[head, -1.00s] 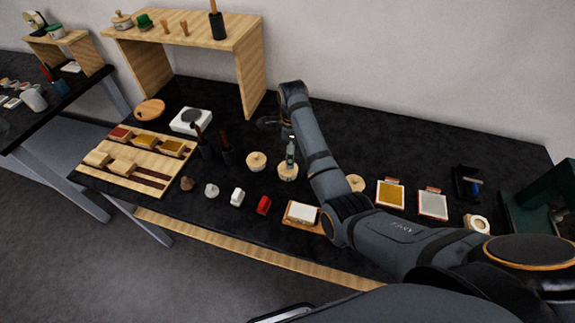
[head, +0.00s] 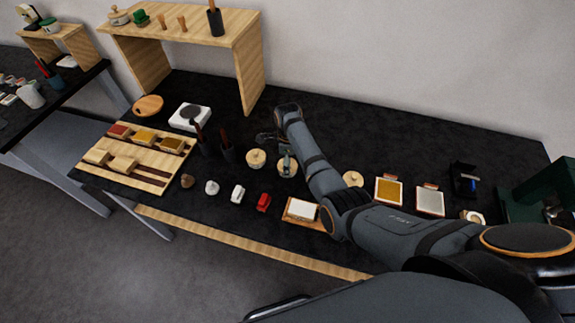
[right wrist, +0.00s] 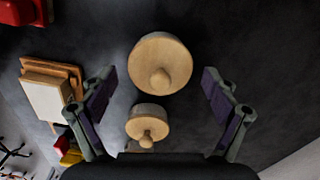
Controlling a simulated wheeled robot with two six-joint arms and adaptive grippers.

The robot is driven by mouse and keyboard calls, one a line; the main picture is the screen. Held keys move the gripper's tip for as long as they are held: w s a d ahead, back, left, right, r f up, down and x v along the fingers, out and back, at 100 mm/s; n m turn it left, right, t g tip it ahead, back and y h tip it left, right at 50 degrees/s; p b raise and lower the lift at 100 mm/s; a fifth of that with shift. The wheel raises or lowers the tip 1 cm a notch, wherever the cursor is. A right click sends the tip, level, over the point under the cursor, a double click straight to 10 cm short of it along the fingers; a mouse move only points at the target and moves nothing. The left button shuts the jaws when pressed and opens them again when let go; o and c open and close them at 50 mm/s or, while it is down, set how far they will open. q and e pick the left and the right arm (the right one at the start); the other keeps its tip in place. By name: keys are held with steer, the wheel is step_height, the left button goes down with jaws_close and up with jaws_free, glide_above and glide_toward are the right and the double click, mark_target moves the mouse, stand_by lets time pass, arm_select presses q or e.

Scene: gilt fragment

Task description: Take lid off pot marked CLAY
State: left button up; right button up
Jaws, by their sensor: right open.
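Several round pots with pale wooden lids stand in a row on the black table: a left pot (head: 256,159), a middle pot (head: 287,168) and a right pot (head: 353,179). No CLAY lettering can be read on any of them. My right gripper (head: 278,148) is open and empty, just above the middle pot. In the right wrist view its fingers (right wrist: 160,100) are spread wide. A larger knobbed lid (right wrist: 160,62) lies just ahead between them, and a smaller knobbed lid (right wrist: 147,125) is lower down. Neither lid is touched. My left gripper is not in view.
A white block on a wooden base (head: 302,211) and a red item (head: 263,203) lie in front of the pots. Dark holders (head: 227,150) stand to the left, near a wooden tray (head: 120,178). Framed screens (head: 389,190) lie right. A wooden shelf (head: 250,65) stands behind.

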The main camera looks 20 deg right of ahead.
steer(key=c, duration=0.7)
steer(key=shift+s+r, duration=0.15)
steer(key=shift+s, duration=0.2)
steer(key=c, duration=0.6)
steer(key=shift+c, duration=0.9)
